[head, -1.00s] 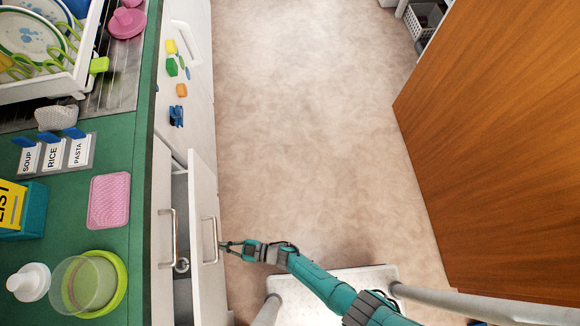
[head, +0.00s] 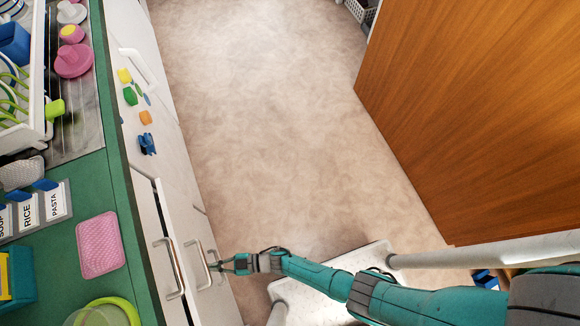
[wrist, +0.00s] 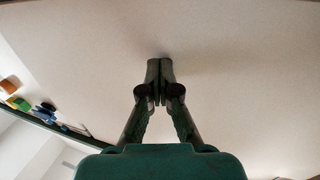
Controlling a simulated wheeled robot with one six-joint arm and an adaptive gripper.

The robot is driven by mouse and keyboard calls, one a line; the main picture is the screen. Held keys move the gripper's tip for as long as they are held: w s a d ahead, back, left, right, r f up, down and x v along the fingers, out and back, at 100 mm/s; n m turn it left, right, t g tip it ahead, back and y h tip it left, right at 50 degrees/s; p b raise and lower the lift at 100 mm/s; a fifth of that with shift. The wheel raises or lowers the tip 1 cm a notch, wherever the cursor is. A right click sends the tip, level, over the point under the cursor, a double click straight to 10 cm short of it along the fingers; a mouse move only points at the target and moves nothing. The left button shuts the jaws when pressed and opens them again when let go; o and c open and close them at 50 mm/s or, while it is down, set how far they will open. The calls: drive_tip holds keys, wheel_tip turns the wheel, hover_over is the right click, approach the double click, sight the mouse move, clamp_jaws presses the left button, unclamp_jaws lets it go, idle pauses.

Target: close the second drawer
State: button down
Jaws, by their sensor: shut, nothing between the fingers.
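The second drawer (head: 183,220) is a pale front with a metal bar handle (head: 201,268) at the lower left of the head view. It stands slightly out from the cabinet, with a narrow dark gap along its inner side. My gripper (head: 214,267) is shut and empty, its tips at the drawer front beside the handle. In the wrist view the closed fingertips (wrist: 160,63) point at a broad pale panel (wrist: 235,60) and appear to touch it. The drawer's inside is mostly hidden.
Another bar handle (head: 169,268) sits on the drawer above, nearer the counter. The green counter (head: 75,180) runs along the left. Coloured magnets (head: 147,144) are on a cabinet front farther along. Open floor (head: 260,120) lies in the middle, with a wooden panel (head: 480,110) at right.

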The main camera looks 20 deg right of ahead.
drive_tip(key=shift+a, duration=1.35)
drive_tip(key=d, duration=0.9)
drive_tip(key=shift+w, duration=0.2)
drive_tip(key=s+d+r+m+t+h, duration=0.1)
drive_tip(key=d+r+m+t+h, duration=0.4)
drive_tip(key=d, duration=0.6)
drive_tip(key=s+d+r+m+t+h, duration=0.25)
drive_tip(key=d+r+t, duration=0.25)
drive_tip(key=d+r, duration=0.45)
drive_tip(key=s+d+r+m+h, duration=0.2)
drive_tip(key=d+r+h, duration=0.1)
drive_tip(key=r, duration=0.5)
drive_tip(key=s+d+r+m+h, duration=0.2)
drive_tip(key=d+r+m+h, duration=0.1)
drive_tip(key=d+r, duration=0.3)
drive_tip(key=s+d+r+m+h, duration=0.2)
drive_tip(key=s+d+r+h, duration=0.1)
drive_tip(key=r, duration=0.7)
drive_tip(key=shift+d+r+m+h, duration=0.35)
drive_tip(key=shift+d+r+h, duration=0.1)
drive_tip(key=shift+d, duration=0.45)
